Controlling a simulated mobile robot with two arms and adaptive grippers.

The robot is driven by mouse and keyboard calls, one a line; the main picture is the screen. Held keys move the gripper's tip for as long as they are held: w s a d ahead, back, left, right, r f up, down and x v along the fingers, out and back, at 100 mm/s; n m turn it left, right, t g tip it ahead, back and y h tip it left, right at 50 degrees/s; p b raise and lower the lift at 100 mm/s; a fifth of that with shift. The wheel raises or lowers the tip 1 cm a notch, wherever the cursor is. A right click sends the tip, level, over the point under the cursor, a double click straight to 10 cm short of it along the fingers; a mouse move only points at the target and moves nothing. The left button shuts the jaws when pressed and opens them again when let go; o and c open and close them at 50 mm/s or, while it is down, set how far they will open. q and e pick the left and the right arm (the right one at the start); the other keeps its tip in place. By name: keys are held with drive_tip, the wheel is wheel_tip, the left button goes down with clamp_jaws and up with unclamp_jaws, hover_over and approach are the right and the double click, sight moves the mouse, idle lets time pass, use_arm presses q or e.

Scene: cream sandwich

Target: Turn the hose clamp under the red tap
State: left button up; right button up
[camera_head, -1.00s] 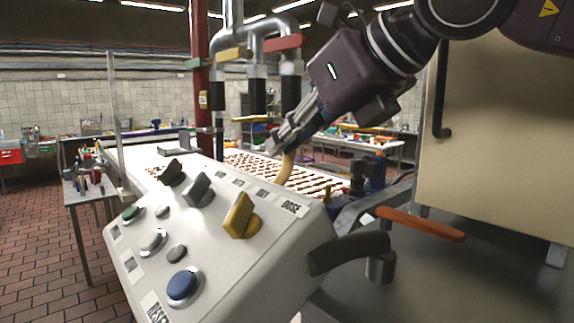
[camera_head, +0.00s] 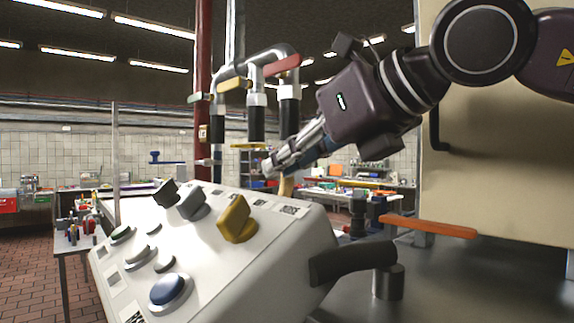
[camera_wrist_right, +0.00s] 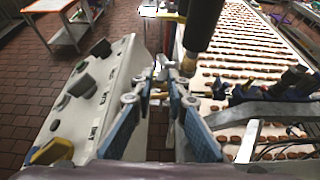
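The red tap (camera_head: 282,65) sits on the rightmost of the bent pipes in the head view. A black hose (camera_head: 289,115) hangs below it. In the right wrist view the black hose (camera_wrist_right: 203,25) ends in a brass-coloured fitting (camera_wrist_right: 188,64), which may be the clamp; I cannot tell. My right gripper (camera_head: 270,167) is beside the hose's lower end, in front of it in the head view. In the wrist view its blue-padded fingers (camera_wrist_right: 162,78) are a little apart, with the fitting just beyond the right fingertip; no grip on it shows. My left gripper is out of view.
A white control panel (camera_head: 205,262) with knobs and buttons stands close below the gripper. A yellow clamp (camera_head: 249,146) is on the neighbouring hose. A conveyor with biscuits (camera_wrist_right: 240,45) runs alongside. An orange-red lever (camera_head: 430,227) and a cream cabinet (camera_head: 500,130) are at right.

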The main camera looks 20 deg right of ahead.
drive_tip(key=shift+o, duration=1.4)
drive_tip(key=v, duration=1.2)
